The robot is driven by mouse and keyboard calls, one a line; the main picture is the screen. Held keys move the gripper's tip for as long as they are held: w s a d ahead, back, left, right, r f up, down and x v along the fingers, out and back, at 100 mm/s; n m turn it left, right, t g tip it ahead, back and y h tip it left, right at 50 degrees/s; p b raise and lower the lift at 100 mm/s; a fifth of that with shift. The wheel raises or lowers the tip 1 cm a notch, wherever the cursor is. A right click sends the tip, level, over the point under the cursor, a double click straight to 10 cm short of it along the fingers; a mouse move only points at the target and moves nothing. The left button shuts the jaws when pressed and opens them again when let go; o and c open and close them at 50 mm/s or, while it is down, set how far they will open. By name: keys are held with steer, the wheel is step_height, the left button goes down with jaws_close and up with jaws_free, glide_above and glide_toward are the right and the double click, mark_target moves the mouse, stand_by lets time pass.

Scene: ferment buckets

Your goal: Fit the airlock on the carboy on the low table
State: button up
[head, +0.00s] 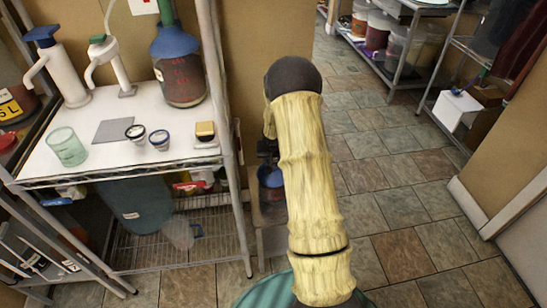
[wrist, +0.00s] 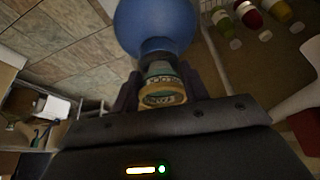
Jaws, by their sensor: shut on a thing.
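My gripper (wrist: 160,88) is shut on a small banded piece (wrist: 162,92), teal with a yellowish ring, which I take for the airlock. A rounded blue body (wrist: 155,22), which looks like the carboy, is just beyond the fingertips in the wrist view. I cannot tell whether the held piece touches it. In the head view a blue carboy (head: 271,178) stands low beside the shelf, on the low table (head: 273,238). My arm covers much of both, and the held piece is hidden there.
A wire shelf (head: 225,150) stands close left, holding another carboy (head: 183,75), two pump bottles, a green glass (head: 66,146) and small cups. Tiled floor (head: 400,205) is open to the right. A rack with buckets (head: 380,30) is farther back.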

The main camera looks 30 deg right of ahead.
steer(key=shift+s+d+f, duration=0.15)
steer(key=shift+s+f, duration=0.45)
steer(key=shift+f, duration=0.3)
steer(key=o, duration=1.1)
steer(key=shift+o, duration=0.2)
steer(key=shift+w+f, duration=0.35)
steer(key=shift+w, duration=0.2)
steer(key=shift+r, duration=0.15)
steer(key=o, duration=0.3)
steer(key=shift+s+r, duration=0.1)
steer(key=shift+r, duration=0.15)
steer(key=shift+o, duration=1.2)
